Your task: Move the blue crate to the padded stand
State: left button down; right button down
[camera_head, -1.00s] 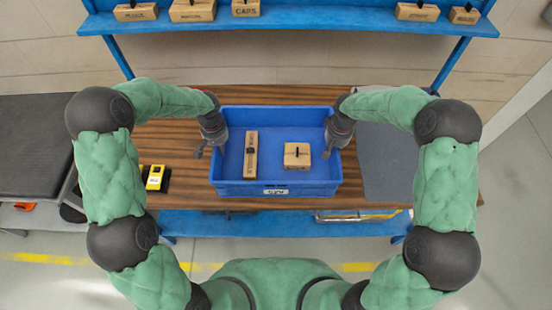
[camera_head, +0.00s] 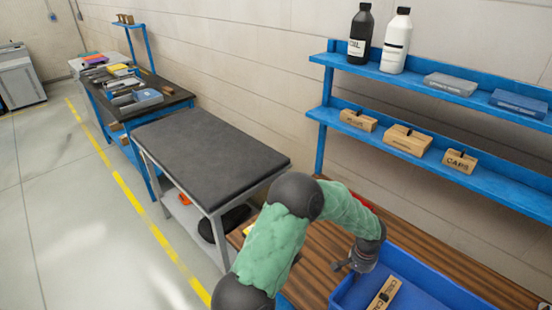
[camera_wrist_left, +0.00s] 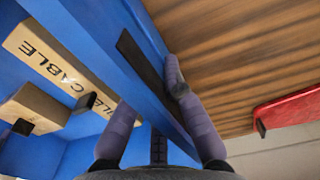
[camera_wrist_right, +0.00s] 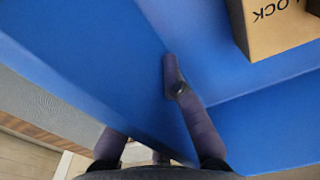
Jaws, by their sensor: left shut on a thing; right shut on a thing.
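The blue crate (camera_head: 432,284) is on the wooden bench (camera_head: 325,250), at the lower right of the head view, partly cut off. A long wooden box (camera_head: 384,294) lies inside; the left wrist view also shows a box marked CABLE (camera_wrist_left: 55,60). My left gripper (camera_head: 350,264) is shut on the crate's left wall, with one finger on each side in the left wrist view (camera_wrist_left: 150,105). My right gripper (camera_wrist_right: 145,110) is shut on the opposite wall, seen only in the right wrist view. The padded stand (camera_head: 208,150), a grey-legged table with a dark top, is left of the bench.
The stand's top is clear. A blue shelf (camera_head: 440,155) with wooden boxes and bottles is above the bench at the back. A loaded workbench (camera_head: 135,100) stands beyond the stand. Open floor with a yellow line (camera_head: 150,225) lies to the left.

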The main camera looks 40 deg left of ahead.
aim_at(182, 141)
jog(key=k, duration=0.35)
jog(key=k+u, duration=0.3)
jog(key=u, duration=3)
jog(key=i+l+u, duration=0.15)
jog(key=i, duration=0.15)
jog(key=i+l+u, duration=0.1)
jog(key=i+l, duration=0.3)
jog(key=i, duration=0.2)
jog(key=i+l, duration=0.25)
jog(key=i, duration=0.3)
jog(key=i+l, duration=0.1)
jog(key=i, duration=0.8)
